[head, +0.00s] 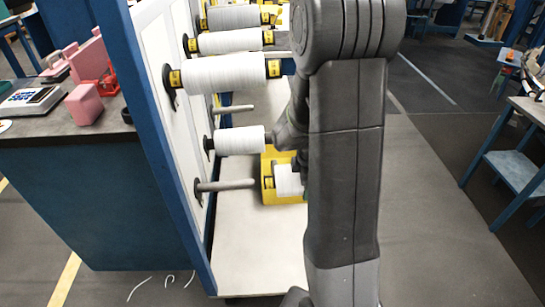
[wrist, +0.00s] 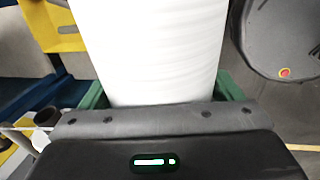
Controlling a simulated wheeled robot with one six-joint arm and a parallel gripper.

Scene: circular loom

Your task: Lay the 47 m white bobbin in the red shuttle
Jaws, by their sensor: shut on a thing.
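My gripper (wrist: 162,92) is shut on a white bobbin (wrist: 150,45), with a green pad at each side of it in the wrist view. In the head view my arm hides the gripper. A white bobbin with a yellow end (head: 288,180) shows beside my arm, in front of a yellow bin, and looks like the held one. No length label can be read. A small red item (head: 110,82) sits on the left bench among pink blocks; I cannot tell whether it is the red shuttle.
A blue-framed white rack (head: 180,90) holds several white bobbins (head: 222,74) on pegs. A lower peg (head: 225,185) is bare. The yellow bin (head: 272,160) stands behind the bobbin. The left bench (head: 60,132) carries a scale (head: 30,99). Open floor (head: 440,220) lies to the right.

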